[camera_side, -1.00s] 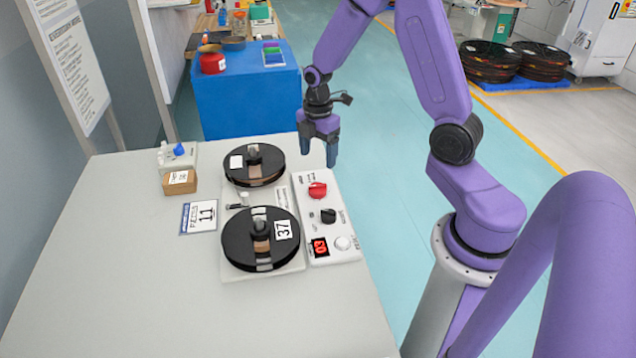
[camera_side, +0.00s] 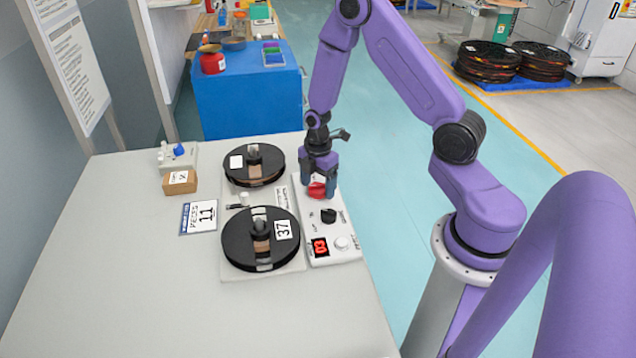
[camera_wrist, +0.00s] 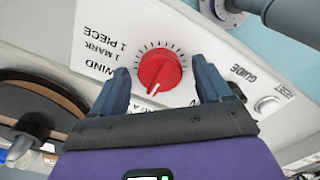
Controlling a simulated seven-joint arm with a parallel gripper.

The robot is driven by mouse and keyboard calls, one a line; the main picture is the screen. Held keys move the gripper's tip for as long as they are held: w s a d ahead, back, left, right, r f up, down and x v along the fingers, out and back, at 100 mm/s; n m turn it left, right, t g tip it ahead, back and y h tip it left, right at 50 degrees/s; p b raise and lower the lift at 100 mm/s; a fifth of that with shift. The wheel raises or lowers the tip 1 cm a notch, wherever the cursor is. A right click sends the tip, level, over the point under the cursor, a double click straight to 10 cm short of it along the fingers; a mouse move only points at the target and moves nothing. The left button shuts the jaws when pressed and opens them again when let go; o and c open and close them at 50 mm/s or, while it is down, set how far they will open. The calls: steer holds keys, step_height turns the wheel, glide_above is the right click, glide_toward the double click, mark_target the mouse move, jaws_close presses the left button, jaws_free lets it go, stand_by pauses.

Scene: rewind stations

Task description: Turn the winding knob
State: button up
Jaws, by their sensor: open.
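The red winding knob (camera_side: 316,188) stands at the far end of the white control panel (camera_side: 331,257). In the wrist view the red knob (camera_wrist: 159,70) has a dial of tick marks around it and a white pointer line towards the gripper; the printing beside it reads WIND, 1 MARK, 1 PIECE. My gripper (camera_side: 319,190) is over the knob, pointing down. In the wrist view my gripper (camera_wrist: 163,82) is open, with one dark blue finger on each side of the knob and gaps between. The side view does not show clearly how high the fingertips are.
Two black reels, the far one (camera_side: 254,165) and the near one marked 37 (camera_side: 240,236), sit left of the panel. A black knob (camera_side: 328,215), a red display reading 03 (camera_side: 320,247) and a white knob (camera_side: 341,243) lie nearer. A card marked 11 (camera_side: 198,217) lies left.

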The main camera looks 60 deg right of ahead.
steer(key=c, duration=1)
steer(key=shift+c, duration=0.2)
steer(key=shift+m, duration=0.3)
steer(key=m, duration=1.1)
steer(key=shift+a+m, duration=0.1)
steer(key=shift+m, duration=0.2)
steer(key=m, duration=1.1)
steer(key=shift+m, duration=0.3)
